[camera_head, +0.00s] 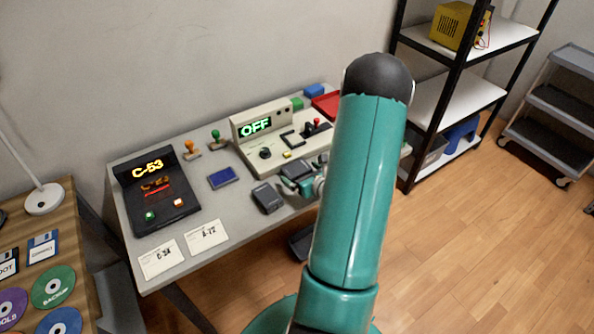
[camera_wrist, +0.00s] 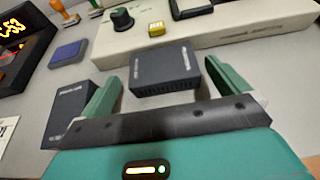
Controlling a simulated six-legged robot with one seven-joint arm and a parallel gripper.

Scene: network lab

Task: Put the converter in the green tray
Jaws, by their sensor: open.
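Two dark grey boxes with small labels lie on the grey table, and the labels are too small to read, so I cannot tell which is the converter. One box (camera_wrist: 165,72) is between the fingertips of my gripper (camera_wrist: 161,82) in the wrist view. The fingers are open on either side of it with gaps. The other box (camera_wrist: 68,112) lies to the left, outside the left finger; it also shows in the head view (camera_head: 267,198). A small green thing (camera_head: 297,103) shows behind the beige machine; I cannot tell whether it is the green tray.
A beige machine (camera_head: 250,152) with an OFF display stands just beyond the near box. A red tray (camera_head: 327,104) and a blue block (camera_head: 314,91) are at the back. A black console (camera_head: 150,190), blue pad (camera_head: 223,177) and two stamps are left. My arm hides the table's right part.

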